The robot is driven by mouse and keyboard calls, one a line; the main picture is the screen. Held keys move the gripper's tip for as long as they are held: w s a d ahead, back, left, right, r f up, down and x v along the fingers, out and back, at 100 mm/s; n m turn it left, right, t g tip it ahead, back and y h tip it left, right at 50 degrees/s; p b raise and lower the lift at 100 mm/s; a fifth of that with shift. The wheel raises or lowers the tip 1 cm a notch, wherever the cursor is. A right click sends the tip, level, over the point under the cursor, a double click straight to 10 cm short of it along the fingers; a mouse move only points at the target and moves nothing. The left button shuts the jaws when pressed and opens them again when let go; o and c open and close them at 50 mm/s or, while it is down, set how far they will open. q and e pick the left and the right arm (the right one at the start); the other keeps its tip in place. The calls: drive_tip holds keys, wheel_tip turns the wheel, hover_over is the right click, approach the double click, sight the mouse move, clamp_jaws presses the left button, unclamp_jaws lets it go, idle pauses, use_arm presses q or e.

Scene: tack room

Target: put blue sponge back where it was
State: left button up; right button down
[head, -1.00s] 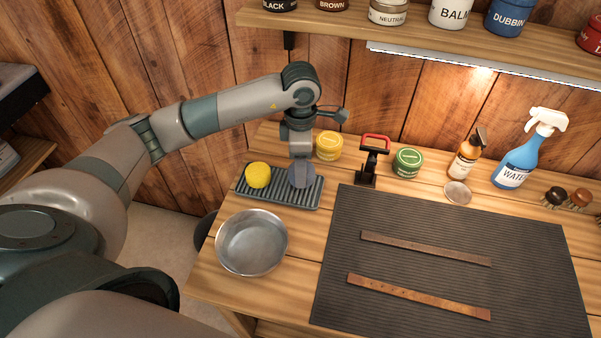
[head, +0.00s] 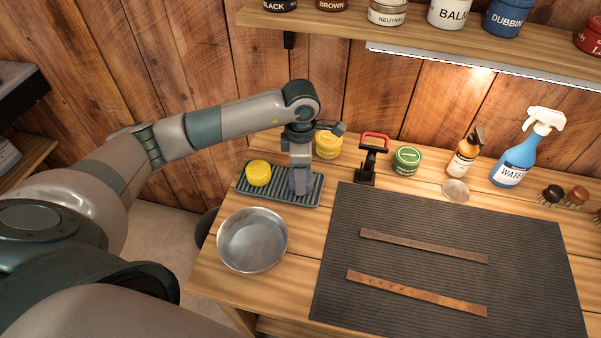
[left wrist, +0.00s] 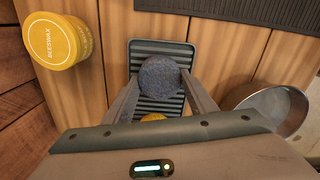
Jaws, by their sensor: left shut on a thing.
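The blue sponge (left wrist: 160,76) is a round, dark blue-grey pad. My left gripper (head: 300,190) is shut on it, with one finger on each side in the left wrist view. The gripper points down over the right part of the grey ribbed tray (head: 281,198), with the sponge at or just above the ribs; I cannot tell whether it touches. In the head view the fingers mostly hide the sponge. A yellow sponge (head: 258,173) lies in the left part of the tray. Its edge also shows in the left wrist view (left wrist: 153,117). My right gripper is not in view.
A metal bowl (head: 252,240) stands in front of the tray. A yellow beeswax tin (head: 328,145) is close behind it. A red-handled black tool (head: 371,158) and a green tin (head: 407,160) stand right of that. A dark mat (head: 440,250) with two leather straps covers the right.

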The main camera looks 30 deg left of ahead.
use_arm(q)
drive_tip(key=o, duration=1.2)
drive_tip(key=shift+f, duration=0.1)
drive_tip(key=shift+r, duration=0.3)
drive_tip(key=shift+r+b, duration=2.1)
drive_tip(key=shift+r, duration=3.8)
drive_tip(key=shift+f, duration=0.1)
